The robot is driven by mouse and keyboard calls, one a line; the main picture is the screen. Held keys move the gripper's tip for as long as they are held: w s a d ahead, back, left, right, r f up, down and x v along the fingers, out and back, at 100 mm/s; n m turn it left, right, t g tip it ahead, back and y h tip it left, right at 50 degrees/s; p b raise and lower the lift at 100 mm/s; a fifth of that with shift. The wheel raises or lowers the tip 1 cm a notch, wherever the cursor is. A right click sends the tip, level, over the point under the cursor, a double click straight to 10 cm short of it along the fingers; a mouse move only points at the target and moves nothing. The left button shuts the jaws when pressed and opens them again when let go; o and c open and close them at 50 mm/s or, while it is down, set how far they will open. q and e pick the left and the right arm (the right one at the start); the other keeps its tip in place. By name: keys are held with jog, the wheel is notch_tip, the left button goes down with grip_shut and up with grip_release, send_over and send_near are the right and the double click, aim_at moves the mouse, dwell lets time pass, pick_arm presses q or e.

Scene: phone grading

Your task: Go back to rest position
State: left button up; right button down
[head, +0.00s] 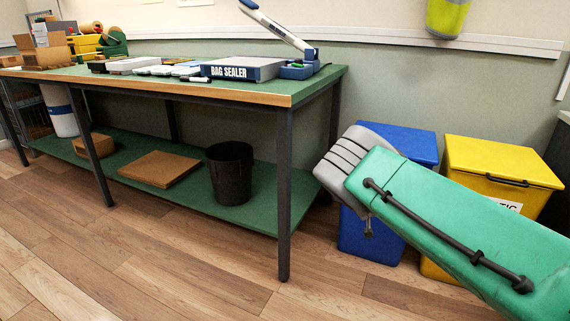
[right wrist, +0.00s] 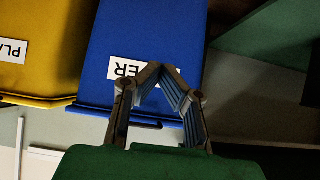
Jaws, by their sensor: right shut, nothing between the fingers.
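My right arm (head: 450,225) comes in from the lower right of the head view, green with a grey end, in front of the blue and yellow bins. Its gripper is mostly hidden behind the arm there. In the right wrist view my right gripper (right wrist: 159,70) is shut and empty, its dark fingers meeting in front of the blue bin's white label. I cannot tell how far the fingers are from the bin. My left gripper is in neither view.
The blue bin (head: 401,143) and yellow bin (head: 495,160) stand against the wall. Left is a green-topped workbench (head: 230,90) with a bag sealer (head: 243,69). Its lower shelf holds a black bin (head: 230,175) and flat cardboard (head: 159,169). The wooden floor in front is clear.

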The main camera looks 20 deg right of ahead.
jog(key=s+a+f+n+g+y, duration=0.1)
jog(key=s+a+f, duration=0.25)
jog(key=s, duration=0.35)
jog(key=s+a+f+n+g+y, duration=0.1)
jog(key=s+a+f+n, duration=0.2)
jog(key=s, duration=0.5)
jog(key=s+a+f+g+y, duration=0.1)
jog(key=s+a+f, duration=0.2)
jog(key=s+f, duration=0.3)
jog(key=s+a+n+g+y, duration=0.2)
jog(key=s+a+n, duration=0.2)
jog(key=s+a, duration=0.9)
jog(key=s+a+r+n+g+y, duration=0.1)
jog(key=s+a+r+n+y, duration=0.15)
jog(key=s+a, duration=0.65)
notch_tip(320, 180, up, 19)
jog(key=s+p, duration=0.1)
jog(key=p, duration=1.7)
jog(key=shift+s+d, duration=0.2)
jog(key=shift+d, duration=0.25)
